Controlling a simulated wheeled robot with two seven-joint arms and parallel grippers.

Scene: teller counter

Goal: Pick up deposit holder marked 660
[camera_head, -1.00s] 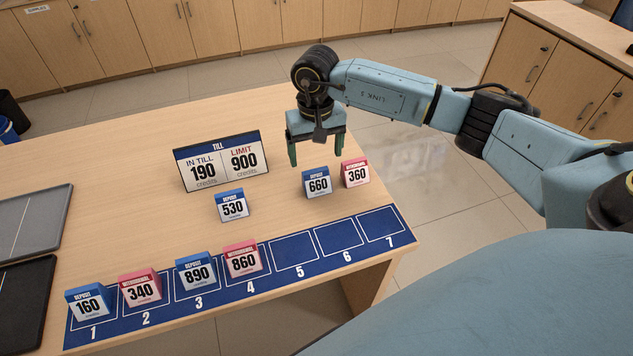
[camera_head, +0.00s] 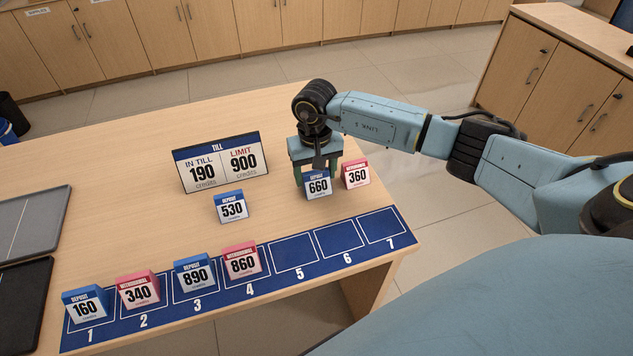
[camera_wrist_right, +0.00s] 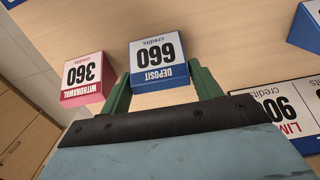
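The blue-topped deposit holder marked 660 (camera_head: 318,184) stands on the counter, just left of the withdrawal holder marked 360. My right gripper (camera_head: 316,173) is lowered over it from behind, with its fingers open. In the right wrist view the 660 holder (camera_wrist_right: 158,66) appears upside down, with one green finger on each side of its lower part. Whether the fingers touch its sides cannot be told. My left gripper is not in view.
The pink 360 holder (camera_head: 355,173) stands close to the right finger's side. The deposit 530 holder (camera_head: 231,207) and till sign (camera_head: 221,162) stand to the left. On the blue numbered mat (camera_head: 375,258), slots 1 to 4 hold holders; slots 5 to 7 are empty.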

